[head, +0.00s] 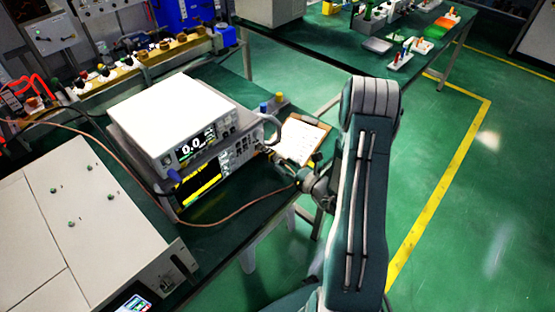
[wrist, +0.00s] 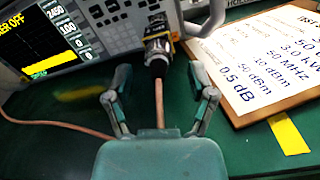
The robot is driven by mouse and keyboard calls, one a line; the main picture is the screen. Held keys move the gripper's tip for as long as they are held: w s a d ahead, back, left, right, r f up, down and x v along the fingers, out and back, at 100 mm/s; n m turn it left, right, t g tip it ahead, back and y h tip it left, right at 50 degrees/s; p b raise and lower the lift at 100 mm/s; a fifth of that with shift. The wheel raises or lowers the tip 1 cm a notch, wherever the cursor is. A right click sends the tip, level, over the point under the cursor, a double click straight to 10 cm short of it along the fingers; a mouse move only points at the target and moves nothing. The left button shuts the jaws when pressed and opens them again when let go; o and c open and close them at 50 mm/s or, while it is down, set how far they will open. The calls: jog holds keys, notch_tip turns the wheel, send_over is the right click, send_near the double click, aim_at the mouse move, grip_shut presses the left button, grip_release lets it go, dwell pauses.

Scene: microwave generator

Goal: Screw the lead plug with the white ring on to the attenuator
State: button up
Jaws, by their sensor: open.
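In the wrist view, a dark and silver plug (wrist: 158,50) sits at the front of the instrument, with a copper-coloured lead (wrist: 159,100) running back from it toward my gripper. The attenuator appears to be the dark piece (wrist: 155,22) just beyond the plug; I cannot tell how tightly they are joined. A white ring cannot be made out clearly. My gripper (wrist: 159,76) is open, its fingers apart on either side of the lead, just behind the plug, touching neither. In the head view my gripper (head: 303,182) is at the instrument's right front, partly hidden by my arm.
The stacked instruments (head: 195,125) stand on the green bench (head: 235,215). A clipboard (head: 302,140) lies close to the right of the plug. A large grey unit (head: 60,235) is at the left. Green floor is open to the right.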

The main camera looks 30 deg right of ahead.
aim_at(280, 161)
jog(key=shift+x, duration=1.7)
grip_shut()
jog(key=shift+m, duration=3.5)
grip_release()
jog(key=shift+d, duration=0.1)
